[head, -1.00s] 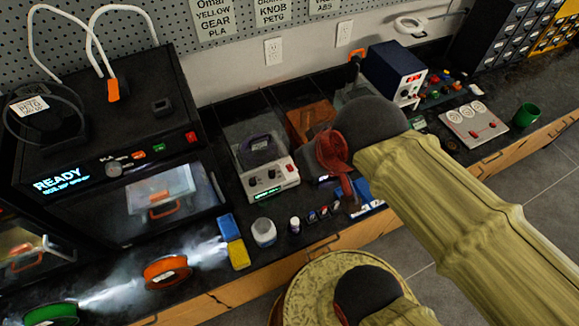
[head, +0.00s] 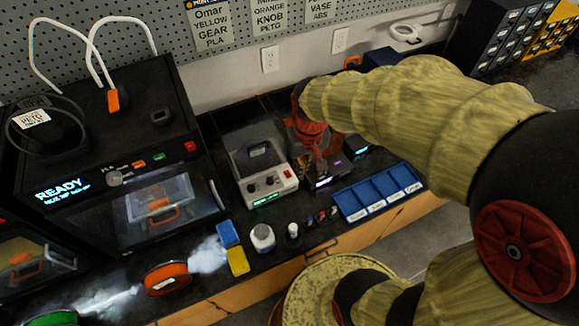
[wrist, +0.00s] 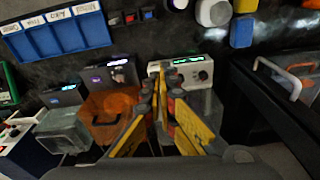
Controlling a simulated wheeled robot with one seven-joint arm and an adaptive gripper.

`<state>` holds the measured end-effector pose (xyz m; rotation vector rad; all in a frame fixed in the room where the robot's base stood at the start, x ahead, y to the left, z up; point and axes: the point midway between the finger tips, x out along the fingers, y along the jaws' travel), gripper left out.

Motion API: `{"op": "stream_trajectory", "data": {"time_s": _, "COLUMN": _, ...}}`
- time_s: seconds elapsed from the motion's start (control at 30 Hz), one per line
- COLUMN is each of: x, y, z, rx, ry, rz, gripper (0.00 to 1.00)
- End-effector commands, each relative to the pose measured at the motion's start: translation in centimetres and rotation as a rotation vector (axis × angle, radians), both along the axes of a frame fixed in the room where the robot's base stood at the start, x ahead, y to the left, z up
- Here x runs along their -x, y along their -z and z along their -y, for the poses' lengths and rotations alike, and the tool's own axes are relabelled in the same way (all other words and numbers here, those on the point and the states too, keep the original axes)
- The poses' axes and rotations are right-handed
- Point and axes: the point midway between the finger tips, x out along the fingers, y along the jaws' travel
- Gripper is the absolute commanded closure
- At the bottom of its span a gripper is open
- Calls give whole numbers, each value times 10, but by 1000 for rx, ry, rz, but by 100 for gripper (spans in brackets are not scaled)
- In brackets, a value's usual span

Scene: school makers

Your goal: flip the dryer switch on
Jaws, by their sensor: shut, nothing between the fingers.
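A box with a pale control panel (head: 268,185), apparently the dryer, stands on the counter beside the black printer. Its front has dark knobs, a small red part and a green lit display; a dark spool shows on top. In the wrist view the panel (wrist: 195,72) is just beyond and right of the fingertips. My gripper (head: 320,178) points down just right of the box in the head view. In the wrist view its fingers (wrist: 160,78) are together and empty, overlapping the panel's left end. I cannot tell whether they touch it. The switch position is too small to read.
An orange-lidded box (wrist: 108,107) with a purple display stands close beside the gripper. A blue compartment tray (head: 378,195), small bottles (head: 263,237) and blue and yellow blocks (head: 238,261) lie toward the counter's front edge. The black printer (head: 110,150) rises at left.

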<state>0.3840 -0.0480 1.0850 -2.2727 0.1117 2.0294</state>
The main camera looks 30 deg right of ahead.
Motion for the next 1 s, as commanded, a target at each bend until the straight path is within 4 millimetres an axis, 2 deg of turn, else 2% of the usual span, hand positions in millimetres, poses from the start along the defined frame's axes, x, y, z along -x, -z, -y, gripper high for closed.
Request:
{"op": "stream_trajectory", "data": {"time_s": 0.1, "x": -26, "y": 31, "z": 11, "rx": -10, "ry": -1, "rz": -26, "gripper": 100}}
{"op": "stream_trajectory", "data": {"time_s": 0.23, "x": -56, "y": 58, "z": 20, "rx": -9, "ry": -22, "rz": -12, "gripper": 100}}
{"op": "stream_trajectory", "data": {"time_s": 0.3, "x": -78, "y": 64, "z": 24, "rx": -2, "ry": -44, "rz": 26, "gripper": 100}}
{"op": "stream_trajectory", "data": {"time_s": 0.4, "x": -105, "y": 53, "z": 28, "rx": 16, "ry": -75, "rz": 100, "gripper": 100}}
{"op": "stream_trajectory", "data": {"time_s": 0.5, "x": -110, "y": 52, "z": 29, "rx": 27, "ry": -98, "rz": 123, "gripper": 100}}
{"op": "stream_trajectory", "data": {"time_s": 0.83, "x": -110, "y": 52, "z": 29, "rx": 29, "ry": -105, "rz": 124, "gripper": 100}}
{"op": "stream_trajectory", "data": {"time_s": 1.0, "x": -112, "y": 63, "z": 29, "rx": 27, "ry": -105, "rz": 121, "gripper": 100}}
